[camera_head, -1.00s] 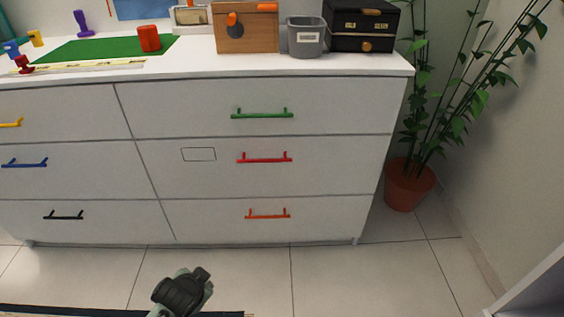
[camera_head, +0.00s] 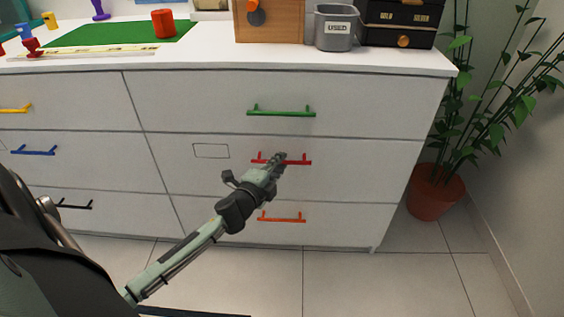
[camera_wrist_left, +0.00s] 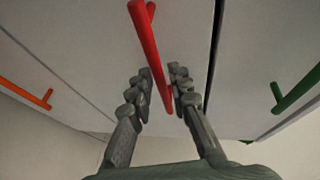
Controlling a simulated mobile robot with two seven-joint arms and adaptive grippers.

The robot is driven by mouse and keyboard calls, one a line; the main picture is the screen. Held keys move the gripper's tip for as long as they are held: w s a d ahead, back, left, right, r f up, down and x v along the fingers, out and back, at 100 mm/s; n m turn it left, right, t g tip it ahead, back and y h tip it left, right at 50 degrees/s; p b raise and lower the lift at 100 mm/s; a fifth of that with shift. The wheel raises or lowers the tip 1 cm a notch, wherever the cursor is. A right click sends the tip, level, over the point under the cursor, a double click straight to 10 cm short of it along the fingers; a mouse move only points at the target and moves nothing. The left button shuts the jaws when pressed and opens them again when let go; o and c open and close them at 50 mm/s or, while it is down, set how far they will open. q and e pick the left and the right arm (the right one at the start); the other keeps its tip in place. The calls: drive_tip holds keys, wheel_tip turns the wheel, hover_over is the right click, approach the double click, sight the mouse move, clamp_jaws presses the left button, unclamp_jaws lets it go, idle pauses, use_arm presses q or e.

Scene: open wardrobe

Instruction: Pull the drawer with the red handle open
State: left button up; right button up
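The red handle (camera_head: 298,161) is on the middle drawer (camera_head: 350,170) of the right column, whose front sits flush with the others. In the left wrist view the red handle (camera_wrist_left: 146,45) runs between the two fingers of the left gripper (camera_wrist_left: 161,73). The fingers are parted, with a gap visible beside the bar; firm contact is not visible. My right gripper is in neither view.
The green handle (camera_head: 281,112) is above and the orange handle (camera_head: 282,218) below. Blue (camera_head: 34,151) and black (camera_head: 75,205) handles are at left. A grey bin (camera_head: 334,30) stands on top. A potted plant (camera_head: 436,193) stands right of the dresser. Floor in front is clear.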

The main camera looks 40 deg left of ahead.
use_arm(q)
drive_tip(key=shift+w+a+f, duration=0.1)
drive_tip(key=shift+w+f, duration=0.05)
drive_tip(key=shift+w, duration=0.5)
clamp_jaws()
